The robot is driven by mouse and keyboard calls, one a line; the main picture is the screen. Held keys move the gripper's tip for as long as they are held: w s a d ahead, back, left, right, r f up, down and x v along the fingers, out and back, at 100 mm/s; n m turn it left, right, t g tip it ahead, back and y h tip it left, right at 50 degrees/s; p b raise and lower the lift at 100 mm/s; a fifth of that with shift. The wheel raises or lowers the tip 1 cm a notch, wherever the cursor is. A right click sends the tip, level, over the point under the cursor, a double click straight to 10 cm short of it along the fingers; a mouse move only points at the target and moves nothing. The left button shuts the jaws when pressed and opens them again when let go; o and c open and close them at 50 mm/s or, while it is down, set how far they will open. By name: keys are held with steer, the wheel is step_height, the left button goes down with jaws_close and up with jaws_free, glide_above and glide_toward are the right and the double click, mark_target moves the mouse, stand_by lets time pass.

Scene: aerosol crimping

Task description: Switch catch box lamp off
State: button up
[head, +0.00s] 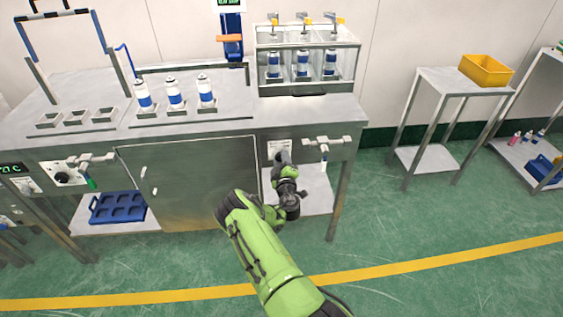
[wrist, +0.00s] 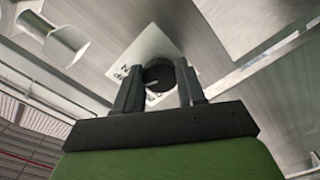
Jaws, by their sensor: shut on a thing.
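The catch box (head: 345,59) is a clear-walled case at the back right of the bench, with several blue-and-white cans inside. Below it on the bench front is a white label plate (head: 276,146), which also shows in the wrist view (wrist: 150,44). My gripper (head: 284,158) is at this plate, and in the wrist view (wrist: 158,85) its two fingers are shut around a round black knob (wrist: 158,72) in front of the plate. A light mark shows on the knob. Most of the knob is hidden from the head view. I cannot tell whether the lamp is lit.
A grey valve-like fitting (head: 322,143) sticks out of the bench front just right of my gripper. A cabinet door (head: 190,185) is to the left. Three cans (head: 174,93) stand on the bench top. A side table with a yellow bin (head: 486,70) stands at right.

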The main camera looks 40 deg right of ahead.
steer(key=n+b, duration=0.1)
steer(key=n, duration=0.4)
steer(key=shift+a+n, duration=0.1)
steer(key=shift+n, duration=2.4)
steer(key=o, duration=1.1)
steer(key=shift+c, duration=0.2)
